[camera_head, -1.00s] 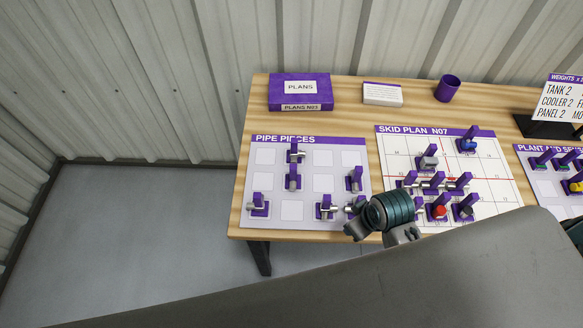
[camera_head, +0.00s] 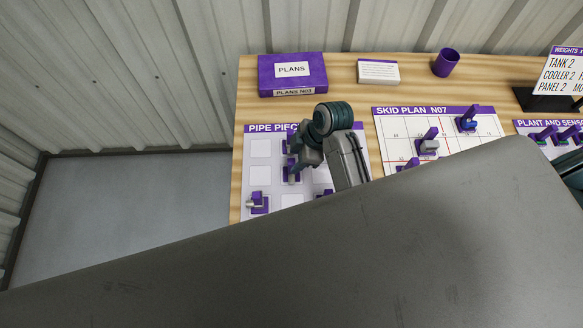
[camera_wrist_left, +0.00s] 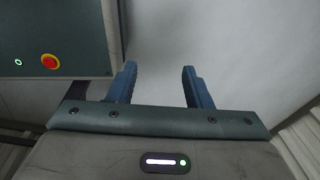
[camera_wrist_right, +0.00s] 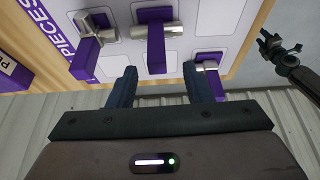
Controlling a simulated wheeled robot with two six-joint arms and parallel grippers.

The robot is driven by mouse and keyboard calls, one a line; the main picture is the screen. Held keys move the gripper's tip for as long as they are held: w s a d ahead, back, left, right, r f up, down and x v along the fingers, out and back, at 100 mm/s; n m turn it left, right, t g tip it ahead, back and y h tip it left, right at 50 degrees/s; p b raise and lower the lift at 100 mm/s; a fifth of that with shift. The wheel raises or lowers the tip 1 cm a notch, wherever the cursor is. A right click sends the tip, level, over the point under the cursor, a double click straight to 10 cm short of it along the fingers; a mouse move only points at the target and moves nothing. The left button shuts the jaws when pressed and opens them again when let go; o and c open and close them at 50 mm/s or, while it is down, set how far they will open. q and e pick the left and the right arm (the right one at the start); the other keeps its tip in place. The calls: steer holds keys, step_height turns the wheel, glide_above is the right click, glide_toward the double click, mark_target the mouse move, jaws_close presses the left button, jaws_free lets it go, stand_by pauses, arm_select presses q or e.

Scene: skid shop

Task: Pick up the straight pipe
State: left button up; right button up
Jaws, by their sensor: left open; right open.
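A piece with a purple upright handle and a short straight metal cylinder, which looks like the straight pipe (camera_wrist_right: 171,30), sits on the pipe pieces mat (camera_wrist_right: 218,15) in the right wrist view. In the head view this piece (camera_head: 291,174) shows partly, beside my right wrist. My right gripper (camera_wrist_right: 158,82) is open and empty; the handle shows beyond and between its fingertips, apart from them. In the head view my own arm hides its fingers. My left gripper (camera_wrist_left: 158,72) is open and empty, away from the table, over a plain grey surface.
Neighbouring purple-handled pipe pieces stand close on both sides, one near the mat's header (camera_wrist_right: 93,38) and one nearer the edge (camera_wrist_right: 207,68). The skid plan (camera_head: 392,128) lies to the right. A plans box (camera_head: 292,70), card stack (camera_head: 378,72) and purple cup (camera_head: 446,63) stand behind.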

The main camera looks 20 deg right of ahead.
mark_target(289, 165)
steer(key=shift+a+f, duration=0.15)
steer(key=shift+f, duration=0.15)
steer(key=shift+w+a+f+p, duration=0.1)
steer(key=shift+w+f+p, duration=0.1)
steer(key=shift+f+p, duration=0.1)
steer(key=p+x, duration=0.2)
steer(key=x, duration=0.2)
steer(key=shift+f, duration=0.5)
steer(key=shift+c, duration=0.4)
arm_select(q)
steer(key=r, duration=0.2)
steer(key=shift+w+r, duration=0.35)
steer(key=shift+r, duration=0.05)
arm_select(e)
jaws_close()
